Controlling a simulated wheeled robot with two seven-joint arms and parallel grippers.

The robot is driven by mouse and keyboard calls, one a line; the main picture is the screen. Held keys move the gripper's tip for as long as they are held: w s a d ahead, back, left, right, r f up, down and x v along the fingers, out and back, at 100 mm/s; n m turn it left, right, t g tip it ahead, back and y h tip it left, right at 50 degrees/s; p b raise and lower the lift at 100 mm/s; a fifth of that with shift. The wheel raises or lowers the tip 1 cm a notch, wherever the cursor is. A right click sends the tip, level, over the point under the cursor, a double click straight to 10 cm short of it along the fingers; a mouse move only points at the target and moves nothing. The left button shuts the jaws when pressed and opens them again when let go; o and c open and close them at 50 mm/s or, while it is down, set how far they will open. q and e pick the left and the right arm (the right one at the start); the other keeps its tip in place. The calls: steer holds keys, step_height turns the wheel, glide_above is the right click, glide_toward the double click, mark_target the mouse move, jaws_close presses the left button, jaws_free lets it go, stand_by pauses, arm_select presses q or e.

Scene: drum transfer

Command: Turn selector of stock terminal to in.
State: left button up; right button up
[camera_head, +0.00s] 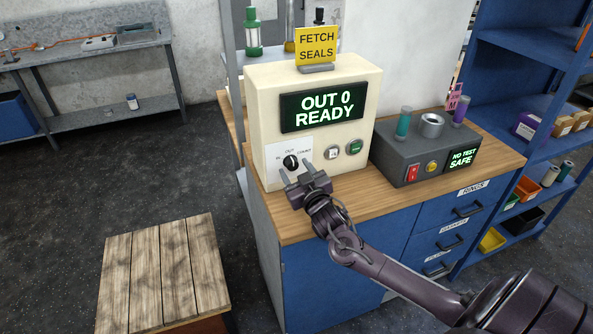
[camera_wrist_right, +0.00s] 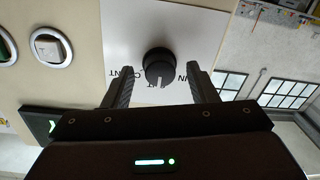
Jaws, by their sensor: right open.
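The stock terminal (camera_head: 258,120) is a cream box on the wooden bench, with a screen (camera_head: 323,107) reading OUT 0 READY. Its black selector knob (camera_head: 291,161) sits on a white plate labelled IN, OUT and COUNT. The knob's white mark points at OUT; the knob also shows in the wrist view (camera_wrist_right: 158,63). My right gripper (camera_head: 297,171) is open and empty just in front of the plate. In the wrist view its fingers are on either side of the knob, apart from it. My left gripper is out of view.
Two push buttons (camera_head: 344,150) sit right of the selector. A grey tester (camera_head: 400,164) with a red switch stands right of the terminal. A yellow FETCH SEALS sign (camera_head: 317,45) is on top of the terminal. A wooden-topped stand (camera_head: 160,272) is at front left.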

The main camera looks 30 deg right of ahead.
steer(key=c, duration=1)
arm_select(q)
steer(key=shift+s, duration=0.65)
arm_select(e)
steer(key=shift+o, duration=0.2)
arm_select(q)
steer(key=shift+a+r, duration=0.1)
arm_select(e)
steer(key=shift+n, duration=0.4)
steer(key=n+p, duration=0.1)
steer(key=n, duration=0.3)
steer(key=shift+r+n+p, duration=0.1)
steer(key=shift+n+p, duration=0.3)
steer(key=n, duration=0.3)
steer(key=shift+p, duration=0.35)
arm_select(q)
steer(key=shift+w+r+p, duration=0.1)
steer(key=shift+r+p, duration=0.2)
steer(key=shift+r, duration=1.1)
arm_select(e)
steer(key=shift+n, duration=1.5)
steer(key=o, duration=1)
steer(key=shift+c, duration=0.2)
